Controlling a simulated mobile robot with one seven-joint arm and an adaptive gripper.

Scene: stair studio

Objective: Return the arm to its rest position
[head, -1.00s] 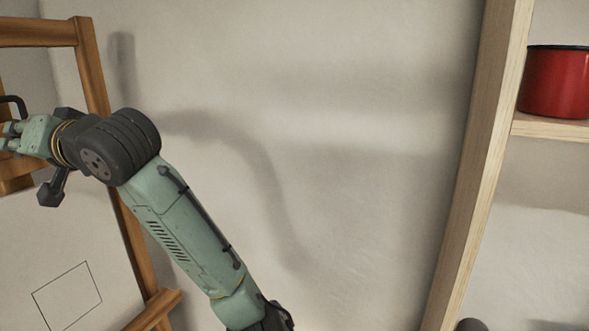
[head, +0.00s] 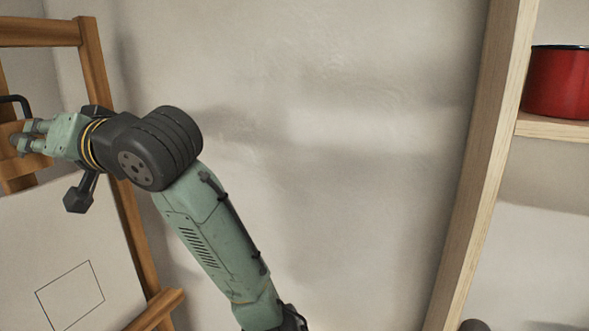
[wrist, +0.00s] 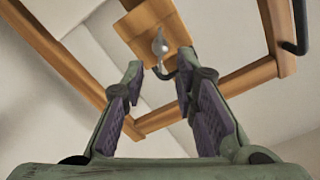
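My gripper (head: 28,137) is at the left of the head view, at the end of my raised green and dark arm, in front of the wooden easel (head: 92,85). In the wrist view my gripper (wrist: 160,64) has its two purple-padded fingers spread apart. Nothing is held between them. Behind the fingers, the easel's wooden frame (wrist: 247,78) shows, with a silver metal fitting (wrist: 160,46) on a wooden block.
The easel bears a pale board (head: 62,235) with a thin drawn square. Wooden shelving (head: 480,175) stands at the right, with a red pot (head: 558,84) on a shelf. The plain wall (head: 330,160) between them is clear of objects.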

